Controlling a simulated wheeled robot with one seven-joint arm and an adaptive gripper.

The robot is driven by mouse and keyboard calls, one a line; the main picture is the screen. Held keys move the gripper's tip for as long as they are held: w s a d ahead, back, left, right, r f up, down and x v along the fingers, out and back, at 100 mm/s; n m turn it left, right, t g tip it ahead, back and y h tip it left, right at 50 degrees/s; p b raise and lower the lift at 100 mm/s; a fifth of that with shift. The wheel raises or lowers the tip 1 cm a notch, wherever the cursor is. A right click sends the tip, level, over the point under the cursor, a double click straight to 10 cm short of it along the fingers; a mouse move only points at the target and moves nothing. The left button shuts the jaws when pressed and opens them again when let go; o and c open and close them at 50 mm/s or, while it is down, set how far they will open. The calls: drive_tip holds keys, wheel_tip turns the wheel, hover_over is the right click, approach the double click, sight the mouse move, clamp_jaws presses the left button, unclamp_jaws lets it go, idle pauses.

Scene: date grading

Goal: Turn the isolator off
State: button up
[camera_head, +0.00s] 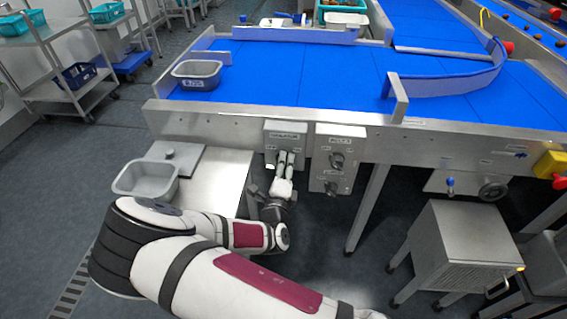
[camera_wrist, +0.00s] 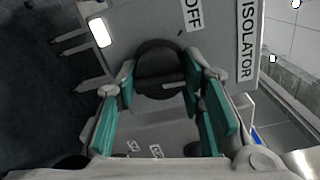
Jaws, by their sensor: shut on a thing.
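The isolator is a grey box (camera_head: 285,129) on the front of the conveyor frame, left of a second control box. In the wrist view its face (camera_wrist: 222,45) carries the labels ISOLATOR and OFF. Its black round knob (camera_wrist: 160,58) has a pale mark on its lower right side. My gripper (camera_head: 287,156) reaches up to the box from below and hides the knob in the head view. In the wrist view the green-padded fingers of my gripper (camera_wrist: 160,78) are shut on the knob, one on each side. I cannot tell which setting the knob points to.
The second control box (camera_head: 340,158) with dark knobs stands close to the right. The blue conveyor (camera_head: 300,75) runs above. A steel side table (camera_head: 215,180) with a grey tub (camera_head: 122,182) lies left of my gripper. A steel cabinet (camera_head: 455,255) stands further right.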

drive_tip(key=n+p, duration=0.1)
drive_tip(key=n, duration=0.4)
drive_tip(key=shift+a+r+n+p, duration=0.1)
drive_tip(key=shift+n+p, duration=0.25)
drive_tip(key=shift+n, duration=0.05)
drive_tip(key=shift+n+p, duration=0.3)
drive_tip(key=shift+n, duration=1.8)
drive_tip(key=o, duration=1.1)
drive_tip(key=shift+o, duration=0.2)
drive_tip(key=s, duration=1.2)
drive_tip(key=shift+a, duration=0.15)
